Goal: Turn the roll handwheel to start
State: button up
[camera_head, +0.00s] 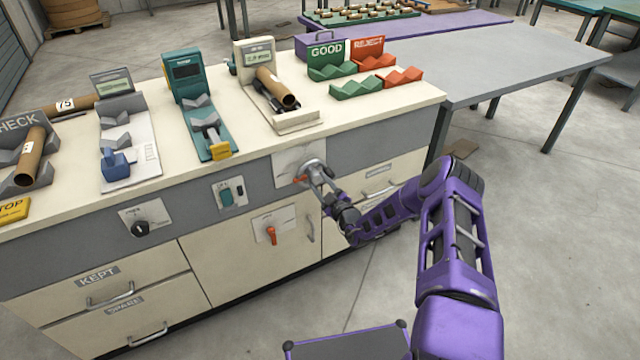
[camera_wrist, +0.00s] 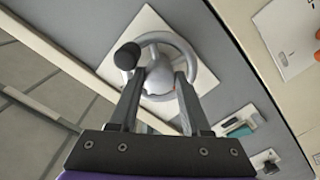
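The roll handwheel (camera_head: 311,165) is a grey wheel on a pale square plate on the bench's front face, partly hidden by my gripper. In the wrist view the handwheel (camera_wrist: 203,52) shows its rim, a rounded grey hub (camera_wrist: 158,84) and a dark knob (camera_wrist: 127,56) at the upper left. My gripper (camera_wrist: 160,75) is open, with its two fingers apart in front of the wheel and the hub seen between them. The knob is outside the left finger. I cannot tell whether the fingers touch the wheel. In the head view my gripper (camera_head: 319,177) is at the wheel.
The bench front also has a black rotary knob (camera_head: 141,228), a green switch (camera_head: 227,196) and a red handle (camera_head: 272,235). Gauges and brown tubes stand on the bench top (camera_head: 350,118). A grey table (camera_head: 520,62) is at the right. The floor at the lower right is clear.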

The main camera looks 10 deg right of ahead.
grip_shut()
